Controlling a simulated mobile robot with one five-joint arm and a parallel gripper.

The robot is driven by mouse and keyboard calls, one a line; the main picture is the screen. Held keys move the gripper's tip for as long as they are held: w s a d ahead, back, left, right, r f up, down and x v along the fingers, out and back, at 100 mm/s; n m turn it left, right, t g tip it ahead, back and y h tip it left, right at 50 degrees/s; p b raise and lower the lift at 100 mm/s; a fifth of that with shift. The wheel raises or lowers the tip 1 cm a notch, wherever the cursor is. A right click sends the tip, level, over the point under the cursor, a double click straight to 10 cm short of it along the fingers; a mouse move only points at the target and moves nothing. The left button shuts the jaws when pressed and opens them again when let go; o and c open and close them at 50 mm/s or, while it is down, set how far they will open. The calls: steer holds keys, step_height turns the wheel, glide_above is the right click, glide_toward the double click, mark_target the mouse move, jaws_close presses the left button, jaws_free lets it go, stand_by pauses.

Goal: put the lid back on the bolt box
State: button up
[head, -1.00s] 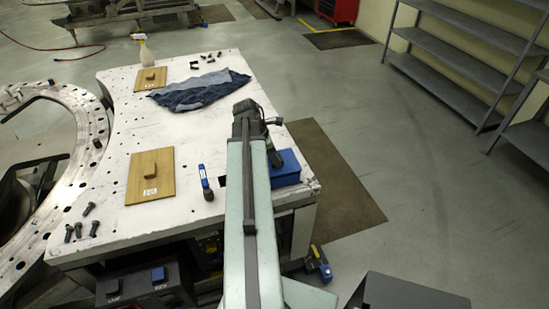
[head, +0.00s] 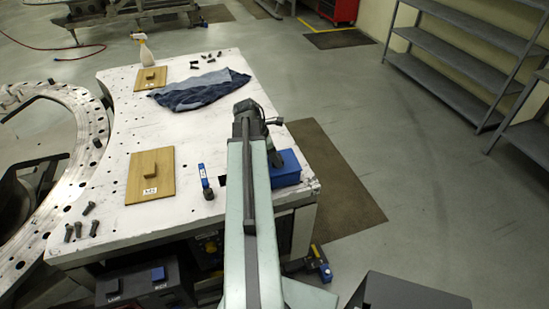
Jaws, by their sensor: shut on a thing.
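A blue box (head: 288,175) stands at the right edge of the white table, beside my arm. My gripper (head: 276,158) is at the far end of my arm, at the box's top left. It is shut on what I take to be the lid. My arm and the gripper cover the held thing, so its outline and whether it touches the box's rim cannot be seen.
The white table (head: 125,215) bears two wooden boards with blocks on top, one near (head: 163,187) and one far (head: 142,84). A blue-handled tool (head: 205,180), dark cloth (head: 200,93), spray bottle (head: 143,50) and several bolts (head: 88,208) also lie or stand there.

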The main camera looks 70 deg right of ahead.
steer(key=shift+f+b, duration=0.55)
steer(key=shift+f, duration=0.05)
stand_by(0.3)
steer(key=o, duration=1.5)
steer(key=p+v, duration=0.7)
steer(key=shift+r, duration=0.25)
steer(key=shift+w+a+r, duration=0.1)
steer(key=shift+r, duration=0.15)
steer(key=shift+f, duration=0.1)
